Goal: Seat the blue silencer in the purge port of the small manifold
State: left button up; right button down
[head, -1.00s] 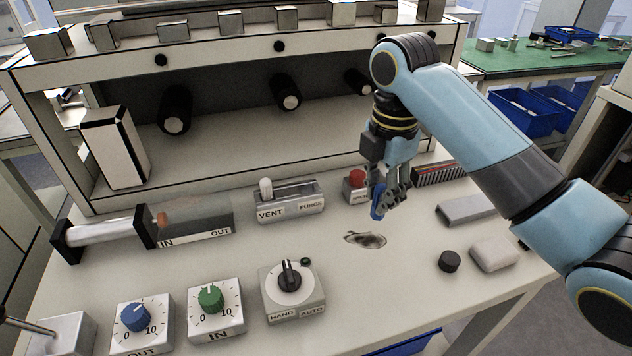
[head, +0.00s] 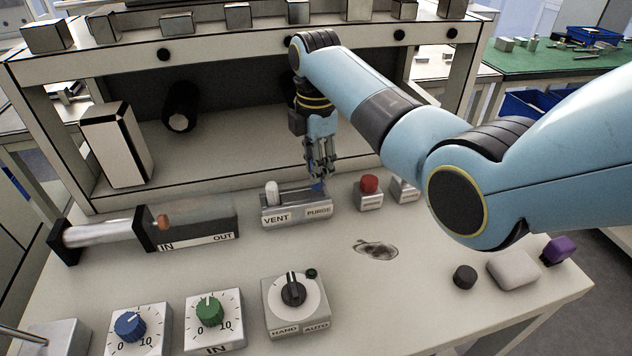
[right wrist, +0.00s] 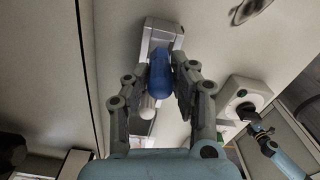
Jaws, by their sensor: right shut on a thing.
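The small manifold (head: 290,215) is a grey block labelled VENT and PURGE. A white silencer (head: 272,193) stands upright at its VENT end. My right gripper (head: 319,172) is shut on the blue silencer (head: 318,187) at the PURGE end. In the right wrist view, the blue silencer (right wrist: 160,77) lies between the fingers, with the manifold (right wrist: 163,30) behind it. The purge port is hidden, and I cannot tell whether the silencer's end is in it. Part of my left arm shows small at the lower right of the right wrist view; its fingers are unclear.
A red-topped button box (head: 369,193) and a grey block (head: 404,189) stand right of the manifold. A selector switch (head: 294,300) and a cylinder (head: 110,232) are in front and to the left. Shelving rises behind.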

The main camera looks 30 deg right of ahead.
notch_tip(320, 180, down, 4)
jog(key=shift+r, duration=0.25)
jog(key=shift+f, duration=0.3)
pick_arm(q)
jog(key=shift+s+a+f, duration=0.1)
jog(key=shift+s+f, duration=0.05)
jog(key=shift+s, duration=0.5)
pick_arm(e)
jog(key=shift+f, duration=0.1)
jog(key=c, duration=1.1)
grip_release()
pick_arm(q)
jog(key=shift+w, duration=0.15)
